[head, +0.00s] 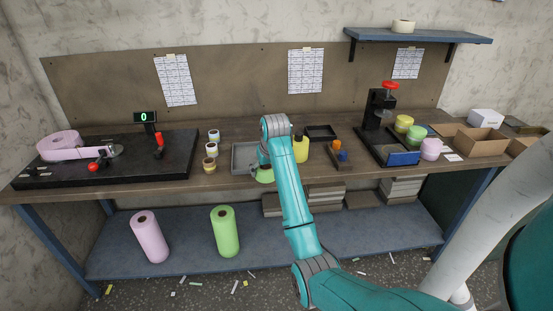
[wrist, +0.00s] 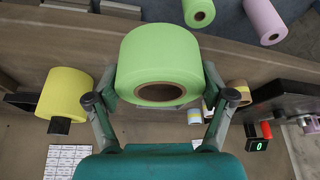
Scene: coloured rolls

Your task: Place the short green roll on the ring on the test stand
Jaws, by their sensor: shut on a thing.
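The short green roll (wrist: 160,55) is between the two fingers of my gripper (wrist: 161,98), which is shut on it. Its cardboard core faces the wrist camera. In the head view the green roll (head: 264,176) shows only partly, below my gripper (head: 262,164) at the bench's front edge. Arm links hide the rest. A second black device with a display (head: 145,117) stands at the left.
Small rolls (head: 210,149) stand farther left. Yellow, green and pink rolls (head: 431,149) are beside the right stand. Tall pink and green rolls (head: 225,231) stand on the lower shelf.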

